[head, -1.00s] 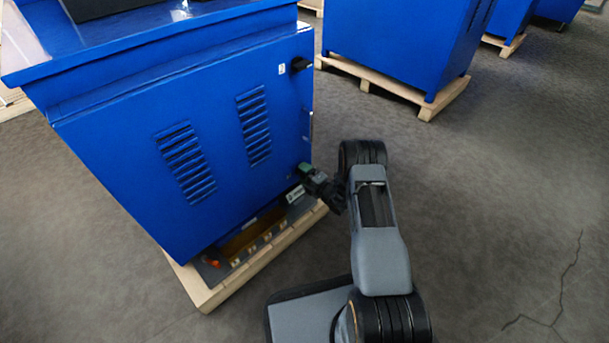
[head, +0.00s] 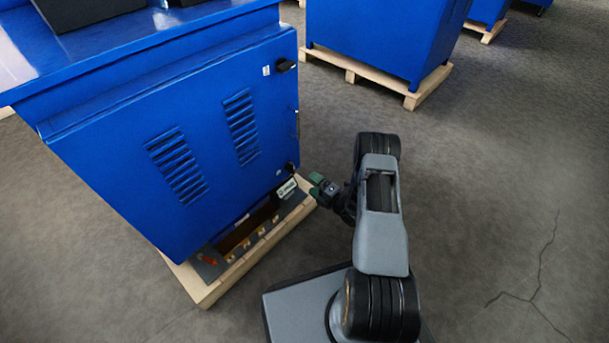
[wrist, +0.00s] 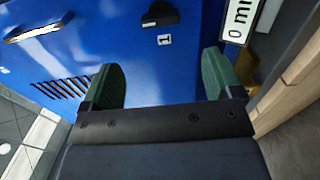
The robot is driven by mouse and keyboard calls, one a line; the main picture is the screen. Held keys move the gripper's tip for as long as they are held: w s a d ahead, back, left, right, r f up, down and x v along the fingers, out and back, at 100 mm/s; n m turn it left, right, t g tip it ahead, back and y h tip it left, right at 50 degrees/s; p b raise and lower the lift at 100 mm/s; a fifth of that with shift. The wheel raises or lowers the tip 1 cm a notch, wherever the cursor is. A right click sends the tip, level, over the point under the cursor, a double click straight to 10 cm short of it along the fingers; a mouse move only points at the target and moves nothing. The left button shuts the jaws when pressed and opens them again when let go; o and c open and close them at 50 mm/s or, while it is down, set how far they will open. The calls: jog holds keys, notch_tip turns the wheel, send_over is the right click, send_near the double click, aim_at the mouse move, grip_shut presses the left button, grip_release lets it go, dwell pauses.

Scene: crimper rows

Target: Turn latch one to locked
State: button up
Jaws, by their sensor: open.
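Latch one (wrist: 160,13) is a small black knob on the blue door, beside a white label marked 1 (wrist: 164,40). In the head view the lower latch (head: 290,167) sits at the door's bottom right corner; its exact angle is hard to read there. In the wrist view its wing lies roughly sideways across the picture. My gripper (head: 316,180) is just right of that corner, apart from the door. Its green fingers (wrist: 162,78) are spread and empty, with the latch beyond their tips, between them.
A second black latch (head: 285,65) is at the door's upper right. A silver handle (wrist: 38,28) shows on the door. The cabinet (head: 130,165) stands on a wooden pallet (head: 206,294). Another blue cabinet (head: 375,40) stands behind. Floor on the right is clear, with a crack.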

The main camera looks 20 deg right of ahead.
jog(key=shift+p+v, duration=0.3)
jog(key=shift+v, duration=1.25)
